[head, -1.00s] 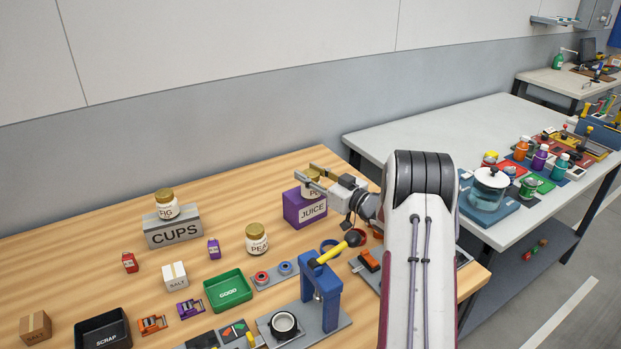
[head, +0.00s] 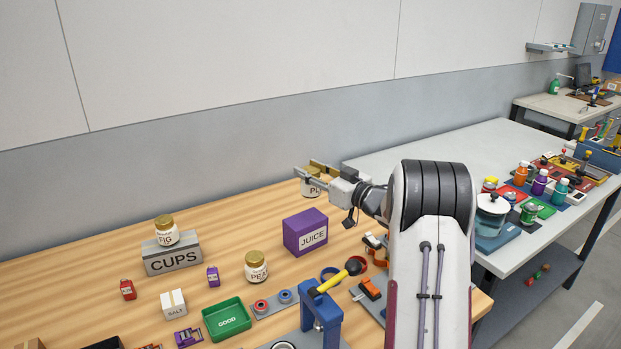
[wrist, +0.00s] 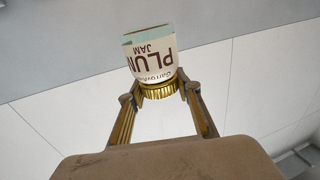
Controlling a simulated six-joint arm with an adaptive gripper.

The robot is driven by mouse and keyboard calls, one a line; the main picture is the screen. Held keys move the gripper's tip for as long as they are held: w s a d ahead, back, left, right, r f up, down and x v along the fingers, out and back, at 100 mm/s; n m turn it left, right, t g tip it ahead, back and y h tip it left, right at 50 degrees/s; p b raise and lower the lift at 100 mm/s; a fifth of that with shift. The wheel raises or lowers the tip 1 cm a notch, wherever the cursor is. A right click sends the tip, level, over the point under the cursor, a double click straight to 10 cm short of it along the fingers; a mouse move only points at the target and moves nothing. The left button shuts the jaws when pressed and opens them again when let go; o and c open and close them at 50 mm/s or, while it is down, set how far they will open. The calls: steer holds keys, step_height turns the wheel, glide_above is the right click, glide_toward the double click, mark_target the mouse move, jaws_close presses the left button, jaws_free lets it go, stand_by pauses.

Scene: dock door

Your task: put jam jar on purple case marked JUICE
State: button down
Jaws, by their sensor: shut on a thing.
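My gripper (head: 312,171) is shut on a jam jar (head: 313,188) with a gold lid. The wrist view shows this jar (wrist: 152,58) upside down in the picture, labelled PLUM JAM, with the fingers at its lid. In the head view the jar appears above the purple case marked JUICE (head: 299,231), with a visible gap between them. The case's top looks bare. Two more jam jars show: one marked FIG (head: 166,236) on the grey CUPS case (head: 172,260), and one with a partly readable PEA label (head: 256,272) on the table.
A blue stand with a yellow-handled tool (head: 330,282), a green GOOD tray (head: 227,320) and a salt box (head: 174,304) stand nearer the front. Bare wood (head: 235,215) lies left of the purple case. A grey wall is behind.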

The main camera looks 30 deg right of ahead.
steer(key=shift+r, duration=0.1)
stand_by(0.5)
steer(key=shift+d+x, duration=0.15)
steer(key=shift+x, duration=0.6)
steer(key=shift+d+x, duration=0.2)
steer(key=shift+x, duration=0.55)
steer(key=shift+r, duration=0.1)
glide_above(305, 218)
step_height(305, 218, down, 6)
steer(key=shift+f, duration=1.95)
steer(key=shift+f, duration=0.2)
steer(key=c, duration=1.4)
jaws_free()
steer(key=shift+c, duration=0.2)
